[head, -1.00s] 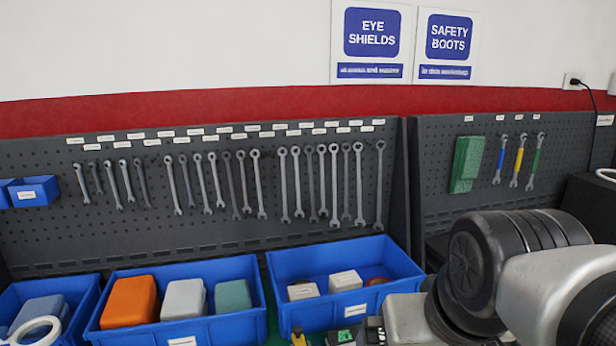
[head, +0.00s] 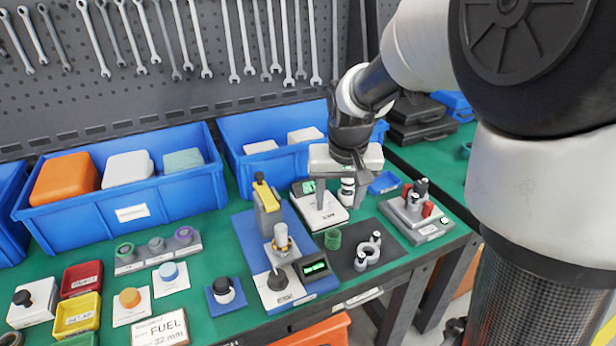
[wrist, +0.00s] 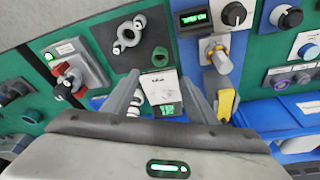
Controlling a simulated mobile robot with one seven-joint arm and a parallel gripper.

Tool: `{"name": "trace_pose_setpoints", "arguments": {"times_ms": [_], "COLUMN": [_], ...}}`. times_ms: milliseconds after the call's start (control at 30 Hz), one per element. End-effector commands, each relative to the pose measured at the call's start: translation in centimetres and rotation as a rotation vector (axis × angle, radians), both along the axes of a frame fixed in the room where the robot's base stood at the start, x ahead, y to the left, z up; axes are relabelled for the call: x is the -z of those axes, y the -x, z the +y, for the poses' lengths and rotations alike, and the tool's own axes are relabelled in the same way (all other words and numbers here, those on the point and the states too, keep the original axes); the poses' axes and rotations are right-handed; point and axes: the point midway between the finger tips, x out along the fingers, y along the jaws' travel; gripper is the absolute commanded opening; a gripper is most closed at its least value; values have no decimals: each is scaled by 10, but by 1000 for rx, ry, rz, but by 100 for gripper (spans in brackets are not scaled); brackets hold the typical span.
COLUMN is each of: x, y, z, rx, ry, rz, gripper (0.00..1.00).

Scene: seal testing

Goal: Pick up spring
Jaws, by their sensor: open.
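A small green cylinder (head: 333,239), which looks coiled and may be the spring, stands on the dark mat (head: 345,268) at the bench front. It also shows in the wrist view (wrist: 160,57), beyond my fingertips. My gripper (head: 341,198) is open, pointing down over a white device with a green display (head: 322,208). The green cylinder is apart from my gripper, nearer the bench's front edge. A white-and-black banded upright piece (head: 347,192) stands by one finger; I cannot tell whether it is a spring. In the wrist view my fingers (wrist: 160,86) are spread with nothing held.
A grey clamp-like part (head: 368,252) lies on the mat beside the green cylinder. A blue test stand (head: 272,245) is to its left, and a grey fixture with red parts (head: 414,215) to its right. Blue bins (head: 130,214) line the back.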

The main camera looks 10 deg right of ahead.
Motion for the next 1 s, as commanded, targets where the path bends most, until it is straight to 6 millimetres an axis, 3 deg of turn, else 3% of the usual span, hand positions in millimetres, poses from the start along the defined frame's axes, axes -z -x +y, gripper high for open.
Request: {"name": "trace_pose_setpoints", "arguments": {"times_ms": [100,400,767,1000], "x": [29,87,111,146], "y": [-5,-22,-30,-40], "z": [-1,-2,-3,-3], "rx": [-1,1,0,-1], "ry": [1,-1,1,0], "rz": [7,4,3,3], "gripper": [52,52,52,52]}}
